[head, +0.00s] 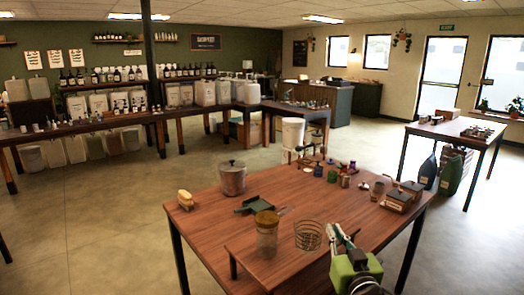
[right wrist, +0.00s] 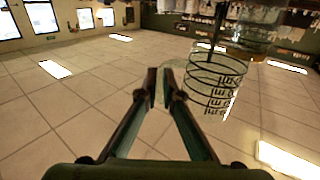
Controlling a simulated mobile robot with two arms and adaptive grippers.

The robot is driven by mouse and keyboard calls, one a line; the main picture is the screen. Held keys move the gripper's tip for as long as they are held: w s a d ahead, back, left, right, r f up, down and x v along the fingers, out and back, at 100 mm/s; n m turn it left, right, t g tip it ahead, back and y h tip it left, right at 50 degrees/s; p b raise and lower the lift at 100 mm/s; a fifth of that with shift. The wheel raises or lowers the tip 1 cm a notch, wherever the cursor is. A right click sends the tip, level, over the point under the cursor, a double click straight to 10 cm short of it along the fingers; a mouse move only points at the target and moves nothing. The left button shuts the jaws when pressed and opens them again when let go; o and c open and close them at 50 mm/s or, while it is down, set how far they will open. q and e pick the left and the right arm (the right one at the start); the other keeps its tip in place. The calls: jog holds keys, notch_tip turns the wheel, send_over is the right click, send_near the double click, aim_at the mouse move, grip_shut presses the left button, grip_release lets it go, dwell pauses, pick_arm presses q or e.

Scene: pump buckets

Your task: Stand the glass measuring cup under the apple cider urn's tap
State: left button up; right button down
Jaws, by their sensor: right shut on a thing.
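The glass measuring cup (head: 309,236) is clear with dark graduation marks. It is at the front of the table, right of a lidded jar; whether it touches the raised board below, I cannot tell. My right gripper (head: 343,240) is at the cup's right side, shut on it. In the right wrist view, the fingers (right wrist: 158,88) are close together beside the marked cup wall (right wrist: 212,85); the exact contact is unclear. White urn-like containers (head: 205,93) stand on the back counter. Their labels are unreadable, so I cannot tell which is the apple cider urn. My left gripper is out of view.
The lidded jar (head: 267,238) stands close left of the cup. A metal pot (head: 232,180), a yellow sponge-like item (head: 185,199) and a dark dustpan-like item (head: 256,204) are on the wooden table (head: 205,222). Small jars and boxes (head: 398,200) stand behind. Floor around the table is clear.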

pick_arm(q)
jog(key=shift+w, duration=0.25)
pick_arm(e)
jog(key=s+f, duration=0.3)
jog(key=s, duration=1.2)
jog(key=s+f+h, duration=0.1)
jog(key=s+f, duration=0.2)
jog(key=s, duration=1.2)
jog(key=shift+a+f+m, duration=0.25)
jog(key=shift+m, duration=0.15)
jog(key=shift+s+r, duration=0.1)
